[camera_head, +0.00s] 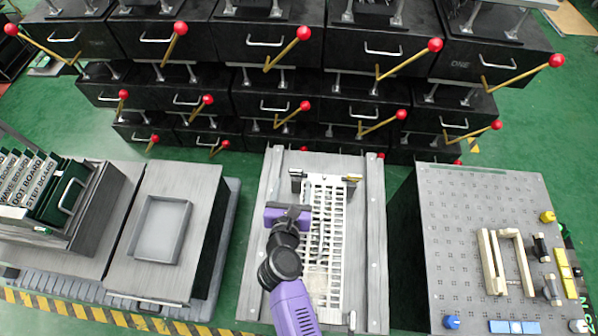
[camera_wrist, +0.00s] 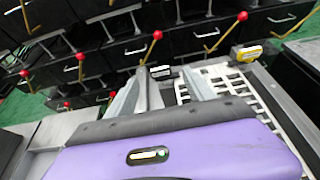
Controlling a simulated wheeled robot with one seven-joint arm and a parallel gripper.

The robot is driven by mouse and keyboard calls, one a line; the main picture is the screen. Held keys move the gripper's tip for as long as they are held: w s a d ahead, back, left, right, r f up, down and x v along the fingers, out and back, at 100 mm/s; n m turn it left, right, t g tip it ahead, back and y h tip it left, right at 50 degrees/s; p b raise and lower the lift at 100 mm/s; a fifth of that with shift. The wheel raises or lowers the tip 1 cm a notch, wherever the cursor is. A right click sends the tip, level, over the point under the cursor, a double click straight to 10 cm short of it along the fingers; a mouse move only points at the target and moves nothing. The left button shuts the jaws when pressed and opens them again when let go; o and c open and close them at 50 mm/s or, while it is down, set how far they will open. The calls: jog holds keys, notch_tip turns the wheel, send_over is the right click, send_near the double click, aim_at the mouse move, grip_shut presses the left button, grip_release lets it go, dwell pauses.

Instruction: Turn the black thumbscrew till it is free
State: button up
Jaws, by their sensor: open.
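The black thumbscrew (camera_head: 297,176) is at the far left corner of the white slotted grid (camera_head: 326,230) in the head view. In the wrist view the black thumbscrew (camera_wrist: 160,72) shows just beyond and between my finger ends, with a pale mark on its face. My gripper (camera_head: 293,198) is over the left side of the grid, on the near side of the thumbscrew. In the wrist view my gripper (camera_wrist: 163,84) has its two grey fingers spread with a gap between them, and nothing is held. I cannot tell whether a finger touches the thumbscrew.
A yellow-and-pale fitting (camera_head: 352,177) sits at the grid's far right corner. Black boxes with red-knobbed levers (camera_head: 303,33) stand behind the bench. A grey tray (camera_head: 161,229) is to the left; a perforated table (camera_head: 480,220) with fixtures is to the right.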

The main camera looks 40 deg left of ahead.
aim_at(295, 171)
jog(key=b+x, duration=0.2)
jog(key=x, duration=0.5)
jog(key=shift+w+a+f+b, duration=0.2)
jog(key=shift+b, duration=0.2)
grip_shut()
